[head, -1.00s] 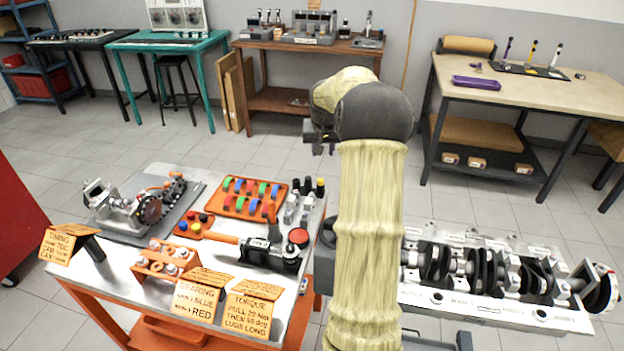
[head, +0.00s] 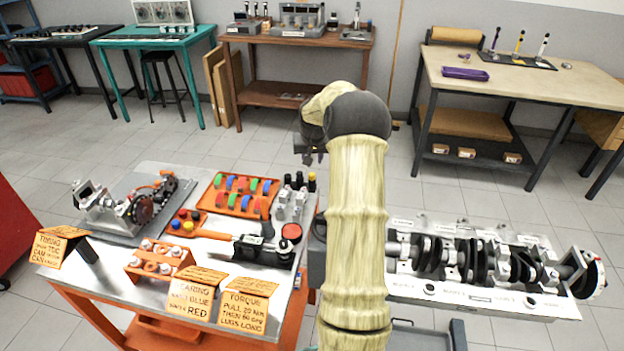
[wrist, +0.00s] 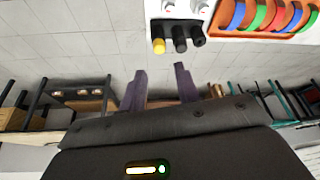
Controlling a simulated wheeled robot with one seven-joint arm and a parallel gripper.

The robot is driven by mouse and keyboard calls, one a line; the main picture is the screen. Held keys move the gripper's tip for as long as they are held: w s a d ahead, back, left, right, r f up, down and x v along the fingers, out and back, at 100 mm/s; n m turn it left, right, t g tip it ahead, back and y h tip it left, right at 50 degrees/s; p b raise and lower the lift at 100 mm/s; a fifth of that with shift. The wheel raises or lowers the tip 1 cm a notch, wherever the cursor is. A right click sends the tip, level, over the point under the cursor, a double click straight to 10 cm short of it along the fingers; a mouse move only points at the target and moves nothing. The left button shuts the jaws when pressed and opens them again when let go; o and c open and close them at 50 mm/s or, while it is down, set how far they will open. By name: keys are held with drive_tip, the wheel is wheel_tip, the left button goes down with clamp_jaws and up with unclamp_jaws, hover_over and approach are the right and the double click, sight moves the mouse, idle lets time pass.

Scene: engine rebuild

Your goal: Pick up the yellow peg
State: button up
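My gripper (wrist: 160,68) is open and empty, its two dark fingers apart. In the head view my gripper (head: 311,156) hangs in the air beyond the cart's back right corner. A black cylinder with a yellow top (head: 312,179) stands beside other dark cylinders there; its yellow top shows in the wrist view (wrist: 159,46), just beyond the fingertips in the picture and apart from them. A small yellow round piece (head: 188,226) also sits in a small orange tray with red and blue ones. I cannot tell which of these is the yellow peg.
The metal-topped cart (head: 112,268) holds an orange rack (head: 216,207) of coloured pieces, signs and engine parts. An engine block (head: 455,296) lies right of my arm. A back right table (head: 590,92) carries a yellow-marked upright tool (head: 519,43). Open floor lies behind the cart.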

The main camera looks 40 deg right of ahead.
sight(312, 174)
drive_tip(key=shift+x, duration=2.1)
drive_tip(key=shift+f, duration=0.1)
drive_tip(key=shift+d+p+x, duration=0.2)
drive_tip(key=shift+p+x, duration=0.65)
drive_tip(key=shift+x, duration=1.65)
clamp_jaws()
